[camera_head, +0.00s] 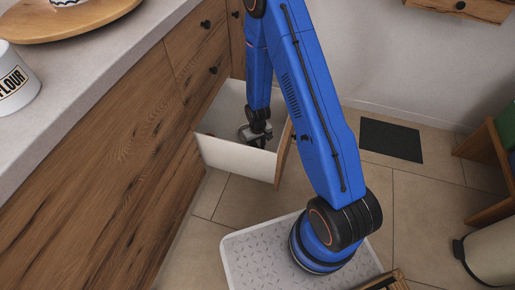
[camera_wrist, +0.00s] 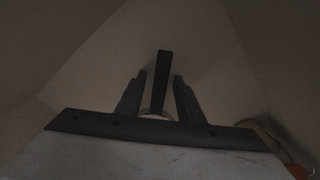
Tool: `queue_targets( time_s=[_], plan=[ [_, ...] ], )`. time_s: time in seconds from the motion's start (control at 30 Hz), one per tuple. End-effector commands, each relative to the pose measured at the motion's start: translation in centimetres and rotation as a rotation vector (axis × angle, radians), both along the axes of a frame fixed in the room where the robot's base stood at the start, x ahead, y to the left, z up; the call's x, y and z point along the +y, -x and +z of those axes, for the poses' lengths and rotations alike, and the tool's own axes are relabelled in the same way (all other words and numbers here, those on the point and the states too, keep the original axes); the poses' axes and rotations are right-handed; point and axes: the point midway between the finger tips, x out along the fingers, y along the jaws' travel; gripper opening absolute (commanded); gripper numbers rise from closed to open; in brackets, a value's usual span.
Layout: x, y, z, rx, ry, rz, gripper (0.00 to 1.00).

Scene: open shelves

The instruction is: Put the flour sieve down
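My gripper (camera_head: 256,136) reaches down inside the open white drawer (camera_head: 235,158). In the wrist view my gripper (camera_wrist: 160,92) has its two dark fingers spread apart. A slim dark handle (camera_wrist: 163,75), likely the flour sieve's, stands between them with a visible gap on each side. A pale curved edge shows at the handle's lower end. The rest of that thing is hidden behind the gripper, and the wrist view is very dark.
Drawer walls stand close around my gripper. A small reddish thing (camera_wrist: 296,171) lies at the wrist view's lower right. The counter (camera_head: 95,55) holds a white flour canister (camera_head: 14,82) and a round wooden board (camera_head: 85,25). A dark mat (camera_head: 391,140) lies on the floor.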

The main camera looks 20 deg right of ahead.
Motion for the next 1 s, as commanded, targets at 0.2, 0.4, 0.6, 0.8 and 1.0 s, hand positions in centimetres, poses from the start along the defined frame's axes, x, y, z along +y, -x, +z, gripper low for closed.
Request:
queue_targets(
  time_s=[0.2, 0.4, 0.6, 0.8, 1.0],
  plan=[
    [0.0, 0.0, 0.4, -0.001, 0.0, 0.0, 0.34],
    [0.0, -0.1, 2.3, -0.003, 0.0, 0.0, 0.34],
    [0.0, -0.1, 5.3, -0.003, 0.0, 0.0, 0.34],
    [0.0, -0.1, 8.2, -0.003, 0.0, 0.0, 0.34],
    [0.0, 0.0, 10.6, -0.001, 0.0, 0.0, 0.34]
  ],
)
